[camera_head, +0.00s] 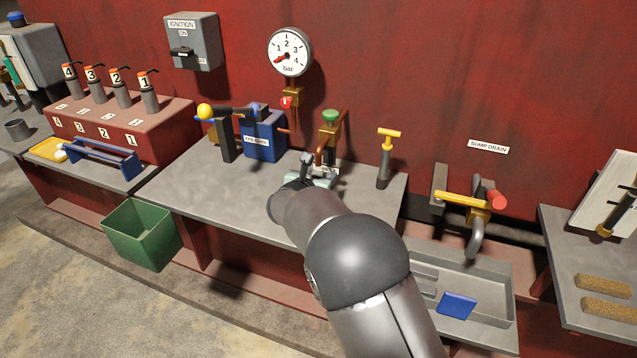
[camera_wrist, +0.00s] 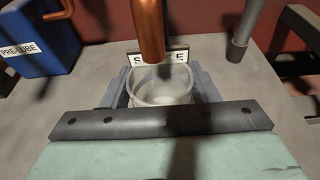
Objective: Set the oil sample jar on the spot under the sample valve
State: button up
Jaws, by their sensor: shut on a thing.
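The oil sample jar (camera_wrist: 161,88) is a clear, open-topped jar in the wrist view. My gripper (camera_wrist: 160,94) is shut on it, with a grey finger on each side. The sample valve (camera_head: 330,125) has a green knob and a copper spout in the head view. The copper spout (camera_wrist: 150,30) hangs by the jar's far rim in the wrist view. A partly covered label plate (camera_wrist: 158,57) stands just behind the jar. My gripper (camera_head: 318,176) is low over the bench under the valve in the head view. The spot is hidden, and I cannot tell whether the jar touches the bench.
A blue pre-lube box (camera_head: 263,137) stands left of the valve. A yellow-handled upright pump (camera_head: 386,155) stands on the right. The bench (camera_head: 190,187) is clear at the front left. A green bin (camera_head: 140,234) is below, and a sump drain tray (camera_head: 485,275) lies right.

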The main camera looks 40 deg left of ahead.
jog(key=shift+s+f, duration=0.1)
jog(key=shift+f, duration=1.2)
jog(key=shift+f, duration=0.2)
jog(key=o, duration=1.1)
jog(key=shift+c, duration=0.2)
jog(key=shift+r, duration=0.3)
jog(key=b+v, duration=0.1)
jog(key=v, duration=1.1)
